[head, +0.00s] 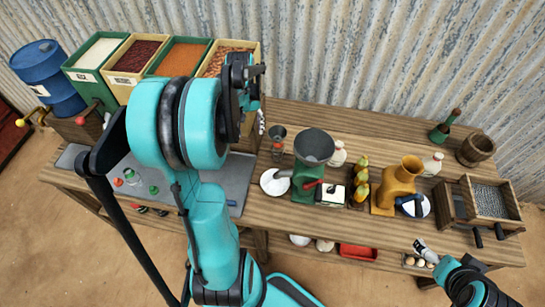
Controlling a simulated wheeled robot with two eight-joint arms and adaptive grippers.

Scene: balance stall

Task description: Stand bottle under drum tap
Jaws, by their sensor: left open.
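A dark green bottle (446,126) with a reddish top stands upright at the back right of the bench. My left gripper (247,82) is open and empty, raised in front of the bins, far from the drum tap. My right gripper (424,249) is at the bench's front right edge; its jaws are unclear.
Open bins (98,52) of grain and spices stand beside the drum. A grinder (314,147), corn cobs (361,172), a yellow mill (397,184) and a wooden sieve box (486,199) fill the bench's middle and right. The grey mat (236,178) has bare room. My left arm hides part of it.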

